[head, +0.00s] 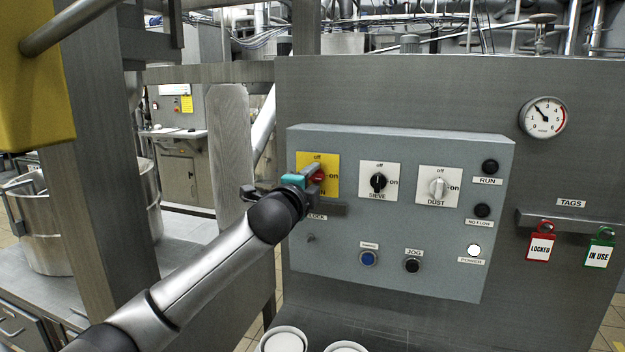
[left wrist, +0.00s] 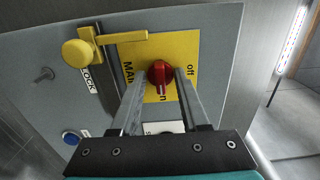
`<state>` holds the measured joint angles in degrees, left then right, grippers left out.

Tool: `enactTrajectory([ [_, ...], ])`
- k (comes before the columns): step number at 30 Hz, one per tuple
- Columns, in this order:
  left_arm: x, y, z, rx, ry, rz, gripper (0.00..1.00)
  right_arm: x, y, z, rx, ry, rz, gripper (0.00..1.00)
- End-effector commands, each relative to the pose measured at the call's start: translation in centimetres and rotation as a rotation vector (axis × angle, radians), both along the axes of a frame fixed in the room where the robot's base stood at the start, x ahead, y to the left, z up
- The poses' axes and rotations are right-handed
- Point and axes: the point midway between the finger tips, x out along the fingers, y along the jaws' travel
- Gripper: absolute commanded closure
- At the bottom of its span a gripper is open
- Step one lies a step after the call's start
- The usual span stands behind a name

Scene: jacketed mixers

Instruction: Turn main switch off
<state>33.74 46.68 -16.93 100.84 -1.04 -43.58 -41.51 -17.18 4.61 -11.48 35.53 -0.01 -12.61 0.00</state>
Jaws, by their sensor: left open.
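The main switch is a red knob (head: 319,177) on a yellow plate (head: 330,162) at the panel's upper left. In the left wrist view the red knob (left wrist: 160,73) seems to point toward "on", but its exact angle is hard to tell. My left gripper (head: 312,179) is at the knob and partly hides it in the head view. In the left wrist view its two fingers (left wrist: 162,80) are apart, one on each side of the knob. I cannot tell whether they touch it. My right gripper is not in view.
A yellow lock hasp (left wrist: 85,50) sits close beside the fingers, its arm reaching over the plate's edge. The sieve switch (head: 378,182) and dust switch (head: 438,188) are to the right. Tags (head: 541,246) hang at far right. A grey post (head: 110,170) stands left of my arm.

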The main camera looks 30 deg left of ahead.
Motion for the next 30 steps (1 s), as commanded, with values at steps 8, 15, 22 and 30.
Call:
enactTrajectory([
  [8,-0.02,0.01,0.01,-0.001,0.0,0.0,0.82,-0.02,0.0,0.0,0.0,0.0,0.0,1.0],
  [15,-0.03,0.0,0.0,-0.001,0.0,0.0,1.0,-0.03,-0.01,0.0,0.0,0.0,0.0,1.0],
  [22,-0.03,0.01,-0.01,-0.001,0.001,0.0,1.0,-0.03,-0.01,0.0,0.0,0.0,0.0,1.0],
  [30,-0.03,0.0,-0.02,-0.017,-0.003,0.001,1.0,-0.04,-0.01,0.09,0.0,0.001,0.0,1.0],
])
